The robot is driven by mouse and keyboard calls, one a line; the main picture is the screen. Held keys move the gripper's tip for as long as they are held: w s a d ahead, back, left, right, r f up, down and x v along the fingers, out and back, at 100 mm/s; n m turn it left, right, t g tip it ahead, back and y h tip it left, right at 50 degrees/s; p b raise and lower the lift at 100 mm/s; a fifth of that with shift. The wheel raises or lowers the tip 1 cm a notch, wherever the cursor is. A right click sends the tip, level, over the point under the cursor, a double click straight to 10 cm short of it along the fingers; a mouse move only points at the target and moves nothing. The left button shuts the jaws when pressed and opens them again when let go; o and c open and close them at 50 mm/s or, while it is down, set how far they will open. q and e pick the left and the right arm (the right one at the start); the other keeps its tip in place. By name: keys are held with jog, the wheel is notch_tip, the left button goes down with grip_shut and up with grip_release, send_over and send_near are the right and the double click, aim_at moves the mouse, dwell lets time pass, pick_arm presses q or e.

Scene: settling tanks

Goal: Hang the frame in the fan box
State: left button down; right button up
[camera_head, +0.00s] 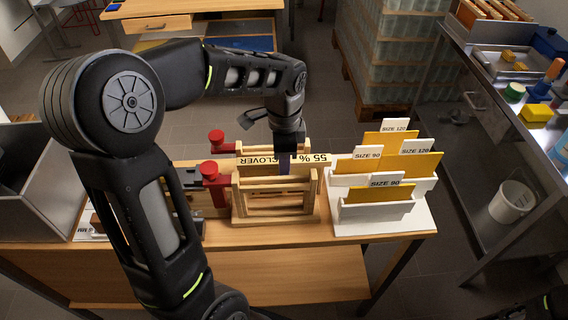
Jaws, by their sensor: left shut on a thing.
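My left gripper (285,163) points down over the workbench and is shut on the top bar of a frame (313,159). The bar is pale wood with upside-down lettering that reads "CLOVER" and "55 %". The frame is at a light wooden open stand (246,215), with its bar across the stand's upper part. I cannot tell whether it rests on the stand or hangs just above it. The frame's lower part is hard to tell from the stand's slats. No thing is clearly marked as the fan box. My right gripper does not show.
Red knobs (216,137) stand close left of the wooden stand. A white rack (405,216) with yellow sheets marked by size stands to the right. A grey metal box (30,165) is at the far left. A white bucket (512,201) sits on the right shelf.

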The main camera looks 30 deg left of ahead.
pick_arm(q)
jog(key=shift+f, duration=0.35)
jog(key=shift+f, duration=0.15)
jog(key=c, duration=1.2)
grip_release()
notch_tip(320, 180, up, 12)
jog(key=shift+r+b, duration=0.15)
jog(key=shift+b, duration=0.25)
jog(key=shift+o, duration=0.3)
